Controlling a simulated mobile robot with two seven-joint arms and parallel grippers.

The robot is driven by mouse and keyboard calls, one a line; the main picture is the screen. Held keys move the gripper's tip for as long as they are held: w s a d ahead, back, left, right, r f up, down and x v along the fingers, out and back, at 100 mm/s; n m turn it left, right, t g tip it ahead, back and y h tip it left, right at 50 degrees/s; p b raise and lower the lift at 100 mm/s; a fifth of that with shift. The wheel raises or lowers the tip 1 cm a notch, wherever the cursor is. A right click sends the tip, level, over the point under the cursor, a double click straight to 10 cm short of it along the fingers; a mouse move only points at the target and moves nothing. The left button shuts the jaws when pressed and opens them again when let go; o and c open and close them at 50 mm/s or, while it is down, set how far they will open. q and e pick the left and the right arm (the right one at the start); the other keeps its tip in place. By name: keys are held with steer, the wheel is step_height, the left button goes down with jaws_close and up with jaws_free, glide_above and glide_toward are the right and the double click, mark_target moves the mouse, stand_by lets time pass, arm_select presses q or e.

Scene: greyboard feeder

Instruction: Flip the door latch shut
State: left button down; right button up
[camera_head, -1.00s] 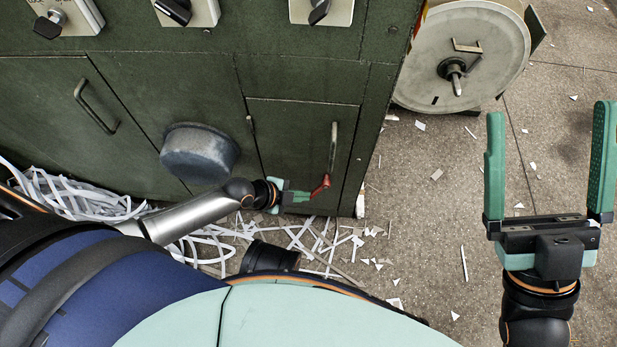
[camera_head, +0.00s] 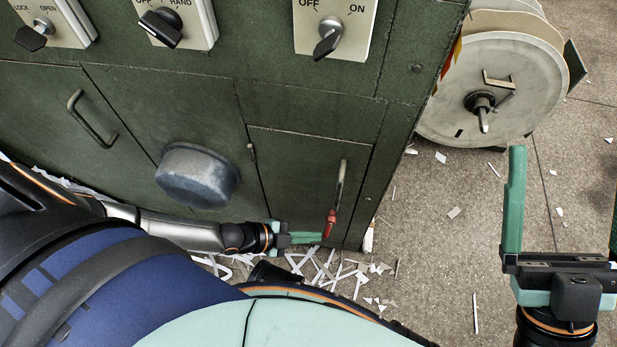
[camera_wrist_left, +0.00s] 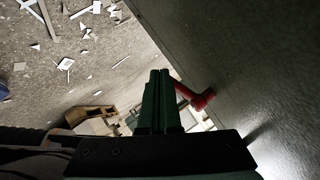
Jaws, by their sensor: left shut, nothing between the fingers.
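The red door latch (camera_head: 330,222) is on the lower part of a small green cabinet door (camera_head: 295,185), just below a metal handle (camera_head: 341,184). It looks nearly upright in the head view. My left gripper (camera_head: 318,237) is shut and empty, its tips close to the latch's left side. In the left wrist view the shut fingers (camera_wrist_left: 160,95) are beside the red latch (camera_wrist_left: 200,98), which sticks out from the door. I cannot tell if they touch. My right gripper (camera_head: 565,215) is open and empty over the floor at the right, one finger cut by the picture edge.
The green cabinet front carries rotary switches (camera_head: 328,38), a round grey metal bulge (camera_head: 197,176) and another door handle (camera_head: 90,118). A large reel (camera_head: 492,88) stands right of the cabinet. Paper scraps (camera_head: 330,272) litter the floor. Floor at the right is largely clear.

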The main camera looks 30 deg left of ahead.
arm_select(q)
steer(key=shift+w+d+f+b, duration=0.1)
steer(key=shift+d+f+b, duration=0.2)
steer(key=shift+b, duration=0.4)
arm_select(e)
steer(key=shift+w+a+f, duration=0.1)
steer(key=shift+w+f, duration=0.05)
steer(key=shift+f, duration=0.9)
arm_select(q)
steer(key=shift+w+d+r+h, duration=0.1)
steer(key=shift+d+r+h, duration=0.05)
steer(key=shift+d+h, duration=0.15)
arm_select(e)
steer(key=shift+f, duration=0.2)
steer(key=shift+a, duration=0.1)
